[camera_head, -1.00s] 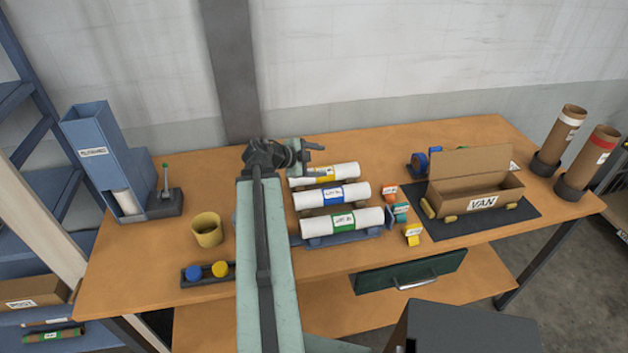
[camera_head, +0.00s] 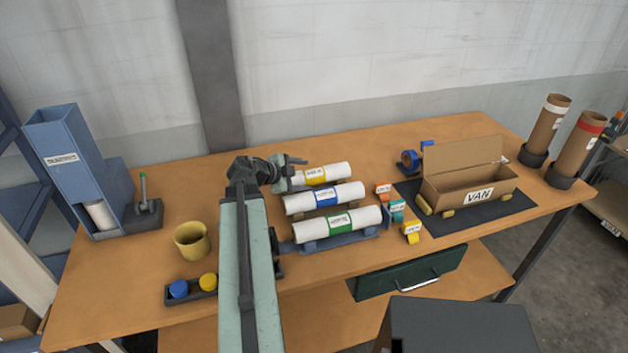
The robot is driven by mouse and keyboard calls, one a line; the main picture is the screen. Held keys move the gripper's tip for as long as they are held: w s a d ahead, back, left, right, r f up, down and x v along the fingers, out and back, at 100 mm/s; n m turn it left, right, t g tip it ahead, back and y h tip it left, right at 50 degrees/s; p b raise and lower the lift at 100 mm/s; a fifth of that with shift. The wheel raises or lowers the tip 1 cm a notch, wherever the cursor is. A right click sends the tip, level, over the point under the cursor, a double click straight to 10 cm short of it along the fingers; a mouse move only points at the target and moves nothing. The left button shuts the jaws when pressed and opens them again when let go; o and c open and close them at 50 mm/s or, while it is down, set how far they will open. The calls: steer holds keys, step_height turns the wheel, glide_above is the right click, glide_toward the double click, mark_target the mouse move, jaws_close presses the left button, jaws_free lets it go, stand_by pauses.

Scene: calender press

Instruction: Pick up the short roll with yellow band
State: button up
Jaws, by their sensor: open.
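The short white roll with the yellow band (camera_head: 335,172) lies in the back place of a blue rack (camera_head: 340,244) on the table. A roll with a blue band (camera_head: 345,194) and one with a green band (camera_head: 360,220) lie in front of it. My gripper (camera_head: 295,161) is open at the left end of the yellow-band roll. It covers part of that end, and I cannot tell whether it touches. My arm extends from the bottom of the view and hides part of the table.
A cardboard VAN box (camera_head: 468,184) stands on a dark mat at right, with small coloured tags (camera_head: 382,190) left of it. A yellow cup (camera_head: 192,240) and a blue dispenser (camera_head: 72,165) are at left. Tall tubes (camera_head: 547,125) stand at far right.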

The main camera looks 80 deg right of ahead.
mark_target(308, 176)
steer(key=b+x, duration=0.2)
steer(key=x, duration=0.2)
steer(key=shift+d+f, duration=0.15)
steer(key=shift+f, duration=0.15)
steer(key=shift+s+r, duration=0.1)
steer(key=shift+r, duration=0.05)
steer(key=c, duration=1.4)
step_height(308, 176, up, 10)
steer(key=p, duration=1)
steer(key=shift+r, duration=0.15)
